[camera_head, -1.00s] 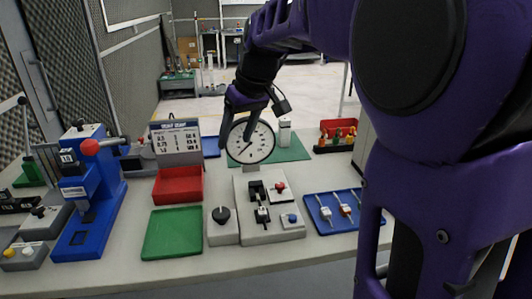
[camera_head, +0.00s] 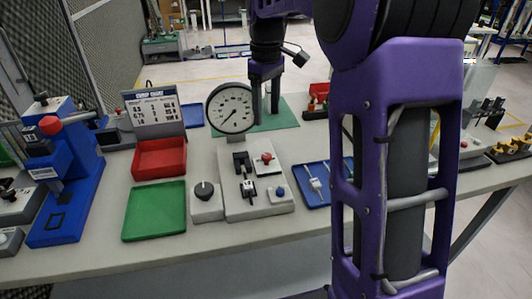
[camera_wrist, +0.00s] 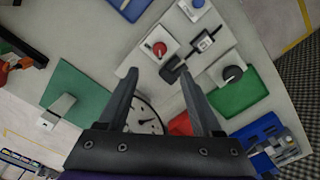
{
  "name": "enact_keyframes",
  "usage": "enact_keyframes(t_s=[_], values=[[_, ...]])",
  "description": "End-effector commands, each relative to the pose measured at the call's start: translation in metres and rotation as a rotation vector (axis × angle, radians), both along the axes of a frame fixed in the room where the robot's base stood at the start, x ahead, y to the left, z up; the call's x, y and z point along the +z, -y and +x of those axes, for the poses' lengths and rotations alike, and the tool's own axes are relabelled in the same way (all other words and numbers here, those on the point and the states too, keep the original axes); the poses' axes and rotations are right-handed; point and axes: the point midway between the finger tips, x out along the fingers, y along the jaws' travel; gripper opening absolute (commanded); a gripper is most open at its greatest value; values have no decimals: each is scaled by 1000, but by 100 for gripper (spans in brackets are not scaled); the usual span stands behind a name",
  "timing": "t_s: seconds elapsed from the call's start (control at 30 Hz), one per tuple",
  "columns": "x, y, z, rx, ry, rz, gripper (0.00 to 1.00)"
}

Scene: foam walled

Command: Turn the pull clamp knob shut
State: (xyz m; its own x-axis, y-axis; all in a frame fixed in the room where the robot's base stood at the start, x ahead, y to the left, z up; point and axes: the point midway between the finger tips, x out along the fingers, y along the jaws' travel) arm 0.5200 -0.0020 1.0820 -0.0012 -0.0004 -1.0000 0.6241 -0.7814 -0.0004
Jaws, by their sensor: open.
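A grey test fixture (camera_head: 240,204) stands on the bench with a round dial gauge (camera_head: 231,108) at its back. A black knob (camera_head: 204,190) sits on a small grey box at its left; it also shows in the wrist view (camera_wrist: 233,73). A red knob (camera_head: 266,158) sits on a pale plate on the fixture, also in the wrist view (camera_wrist: 160,48). A black clamp (camera_head: 246,185) lies between them. I cannot tell which knob is the pull clamp's. My gripper (camera_head: 266,118) is open and empty, pointing down above and behind the fixture, right of the gauge.
A blue button (camera_head: 280,191) is at the fixture's front right. A green tray (camera_head: 155,212), red bin (camera_head: 160,157) and blue press (camera_head: 62,190) stand left. A blue tray with tools (camera_head: 314,186) lies right. A green mat (camera_head: 283,117) lies behind.

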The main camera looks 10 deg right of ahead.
Motion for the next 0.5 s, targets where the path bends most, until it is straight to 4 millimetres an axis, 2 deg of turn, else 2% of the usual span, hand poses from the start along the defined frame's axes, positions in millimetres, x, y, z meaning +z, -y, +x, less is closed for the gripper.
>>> enact_keyframes(t_s=[0.03,0.1,0.3,0.5], values=[[-16,0,-1,0,-5,0,66],[-31,0,-1,-1,-4,0,66],[-75,0,-1,-1,-4,0,66],[-110,0,-1,-1,-1,0,66]])
